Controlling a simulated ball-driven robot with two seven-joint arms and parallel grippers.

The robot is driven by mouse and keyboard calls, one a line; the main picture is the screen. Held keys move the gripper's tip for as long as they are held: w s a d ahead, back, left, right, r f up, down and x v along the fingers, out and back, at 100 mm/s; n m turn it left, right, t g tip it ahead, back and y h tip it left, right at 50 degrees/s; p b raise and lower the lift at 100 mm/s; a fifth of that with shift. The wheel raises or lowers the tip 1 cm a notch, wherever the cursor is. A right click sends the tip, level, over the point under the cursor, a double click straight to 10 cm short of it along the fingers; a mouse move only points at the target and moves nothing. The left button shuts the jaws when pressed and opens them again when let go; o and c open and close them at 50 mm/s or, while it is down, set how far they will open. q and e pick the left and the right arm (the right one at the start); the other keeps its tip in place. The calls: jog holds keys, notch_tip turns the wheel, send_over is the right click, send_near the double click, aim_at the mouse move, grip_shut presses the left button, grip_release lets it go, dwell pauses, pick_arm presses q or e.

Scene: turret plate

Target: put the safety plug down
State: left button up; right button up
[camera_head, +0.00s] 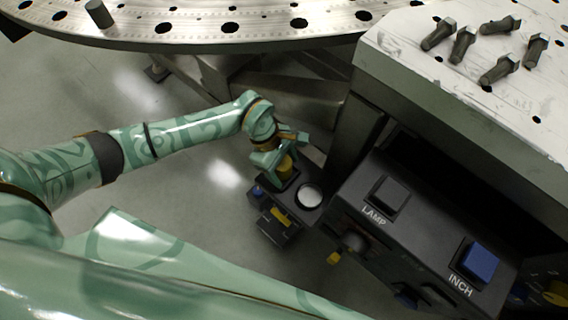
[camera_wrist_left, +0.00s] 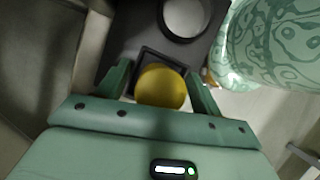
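The yellow safety plug (camera_head: 286,168) is at the small dark box below the turret plate. In the left wrist view its rounded yellow top (camera_wrist_left: 160,87) shows over a square dark recess (camera_wrist_left: 147,56). My left gripper (camera_head: 284,157) is at the plug, with one finger on each side of it. In the wrist view, narrow gaps show between the fingers and the plug, so the gripper looks open around it. How deep the plug sits in the recess is hidden. My right gripper is not in view.
Beside the recess is a round white disc (camera_head: 308,196). A larger dark console with a LAMP button (camera_head: 389,196) and a blue INCH button (camera_head: 480,262) stands right. Several bolts (camera_head: 462,45) lie on the pale block (camera_head: 400,60). The perforated turret plate (camera_head: 200,25) spans the top.

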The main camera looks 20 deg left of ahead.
pick_arm(q)
jog(key=shift+r, duration=0.1)
jog(key=p+v, duration=0.5)
jog(key=v, duration=0.7)
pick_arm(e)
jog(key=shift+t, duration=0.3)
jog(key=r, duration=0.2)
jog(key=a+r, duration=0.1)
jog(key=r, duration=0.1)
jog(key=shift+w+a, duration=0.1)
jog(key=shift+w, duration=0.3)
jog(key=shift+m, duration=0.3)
